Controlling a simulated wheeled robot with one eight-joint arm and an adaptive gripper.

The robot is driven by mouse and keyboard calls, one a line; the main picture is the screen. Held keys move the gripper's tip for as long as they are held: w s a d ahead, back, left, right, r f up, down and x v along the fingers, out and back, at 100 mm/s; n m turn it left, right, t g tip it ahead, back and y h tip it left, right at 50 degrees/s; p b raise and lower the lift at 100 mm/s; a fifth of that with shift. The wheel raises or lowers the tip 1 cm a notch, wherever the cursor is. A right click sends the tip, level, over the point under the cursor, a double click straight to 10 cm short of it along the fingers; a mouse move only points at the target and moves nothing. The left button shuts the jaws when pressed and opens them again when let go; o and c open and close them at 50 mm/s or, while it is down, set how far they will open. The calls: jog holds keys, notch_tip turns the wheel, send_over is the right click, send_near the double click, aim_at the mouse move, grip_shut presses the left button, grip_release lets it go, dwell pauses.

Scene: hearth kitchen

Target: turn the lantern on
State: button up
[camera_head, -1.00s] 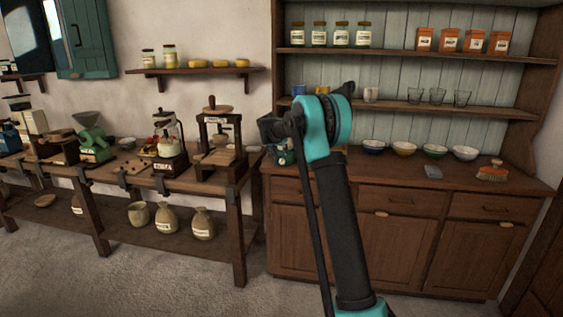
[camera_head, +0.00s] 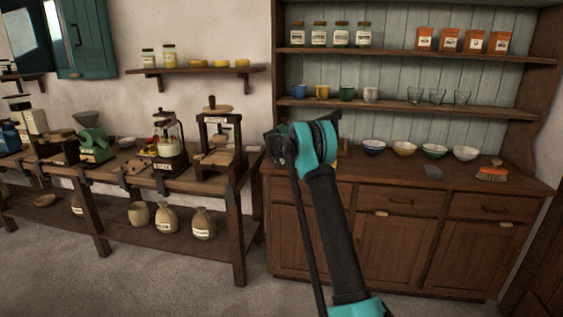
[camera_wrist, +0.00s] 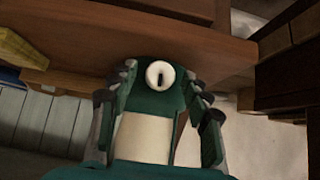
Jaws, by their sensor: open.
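The lantern (camera_wrist: 147,138) shows in the wrist view as a dark green body with a cream panel. A round cream knob (camera_wrist: 151,75) with a dark slot sits on it, near the picture's middle. My gripper (camera_wrist: 163,80) is open, with one finger on each side of the knob and the green body. I cannot tell whether the fingers touch them. In the head view my arm hides the lantern, and my gripper's fingers cannot be made out there.
Mugs and glasses stand on the shelf above. A workbench (camera_head: 130,180) with kitchen devices stands to the left. A yellow object (camera_wrist: 25,48) shows in the wrist view.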

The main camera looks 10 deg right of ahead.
jog(key=shift+c, duration=0.6)
grip_shut()
jog(key=shift+a+n+g+h, duration=0.3)
jog(key=shift+n+h, duration=0.3)
jog(key=shift+h, duration=0.5)
jog(key=h, duration=0.1)
jog(key=n+h, duration=0.2)
jog(key=shift+w+a+f+g, duration=0.15)
jog(key=shift+a+f+g, duration=0.05)
jog(key=shift+a+g, duration=0.1)
jog(key=n+h, duration=0.1)
jog(key=h, duration=0.2)
jog(key=n+h, duration=0.1)
jog(key=shift+a+f+n, duration=0.1)
jog(key=shift+f+n, duration=0.2)
jog(key=shift+f+n+h, duration=0.15)
jog(key=shift+n+h, duration=0.95)
jog(key=shift+h, duration=0.4)
